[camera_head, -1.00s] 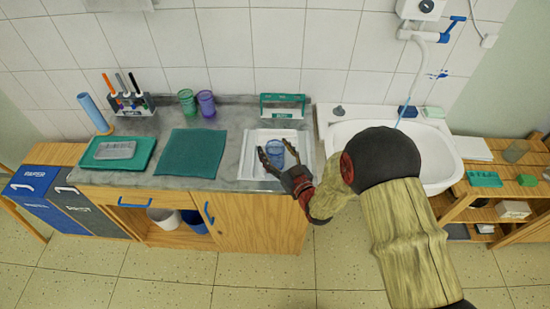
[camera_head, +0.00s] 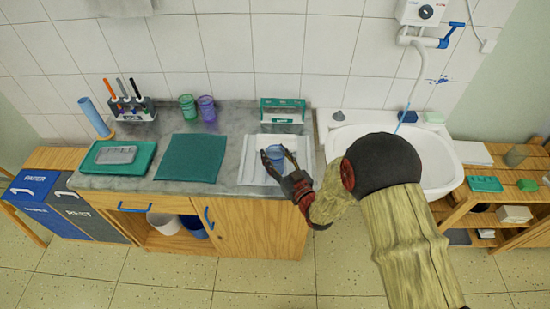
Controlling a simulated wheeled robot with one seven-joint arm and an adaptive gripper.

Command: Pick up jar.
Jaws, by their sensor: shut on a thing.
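A blue translucent jar (camera_head: 274,153) is over the white tray (camera_head: 250,165) on the grey counter, left of the sink. My gripper (camera_head: 276,158) reaches in from the right with its fingers around the jar, one on each side. It is shut on the jar. The jar looks upright and its lower part is partly hidden by the fingers. I cannot tell whether its base touches the tray.
A green rack (camera_head: 283,110) stands behind the tray. A green cup (camera_head: 187,107) and a purple cup (camera_head: 207,108) stand at the back. A teal mat (camera_head: 192,157) lies to the left. The sink (camera_head: 440,165) is on the right, partly behind my arm.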

